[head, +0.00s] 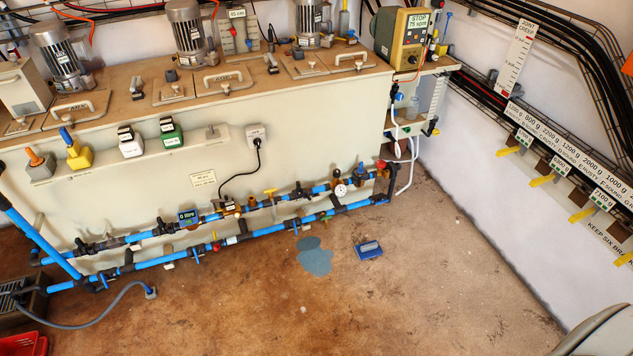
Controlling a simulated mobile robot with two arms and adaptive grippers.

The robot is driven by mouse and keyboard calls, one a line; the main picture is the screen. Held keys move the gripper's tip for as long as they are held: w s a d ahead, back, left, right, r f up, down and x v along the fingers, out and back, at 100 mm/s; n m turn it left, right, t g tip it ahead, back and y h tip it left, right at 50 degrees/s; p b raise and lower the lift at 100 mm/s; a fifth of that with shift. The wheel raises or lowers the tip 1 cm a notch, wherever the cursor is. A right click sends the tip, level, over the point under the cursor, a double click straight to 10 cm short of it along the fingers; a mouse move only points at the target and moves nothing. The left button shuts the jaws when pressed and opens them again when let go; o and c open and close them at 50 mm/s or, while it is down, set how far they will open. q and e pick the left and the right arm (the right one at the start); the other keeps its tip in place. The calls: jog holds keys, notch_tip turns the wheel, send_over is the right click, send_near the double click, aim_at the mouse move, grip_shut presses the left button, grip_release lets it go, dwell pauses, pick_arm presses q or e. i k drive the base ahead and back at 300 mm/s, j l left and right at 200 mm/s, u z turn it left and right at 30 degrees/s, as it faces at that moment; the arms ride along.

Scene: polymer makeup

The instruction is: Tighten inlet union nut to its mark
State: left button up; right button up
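Two blue pipe runs cross the front of the beige tank (300,110): an upper pipe (140,237) and a lower pipe (170,258). Dark fittings sit along both, including one on the upper pipe at the left (82,247) and one near the meter (160,227). Neither of my grippers is in view.
A blue-grey puddle (315,257) lies on the brown floor below the pipes, with a small blue box (369,250) to its right. A grey hose (110,307) and a red crate (22,343) are at lower left. The floor's lower middle is clear.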

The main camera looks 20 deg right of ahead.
aim_at(305, 191)
jog(key=i+l+u, duration=0.1)
jog(key=l+u, duration=0.15)
jog(key=l, duration=1.3)
jog(key=l+u, duration=0.25)
jog(key=l, duration=1.3)
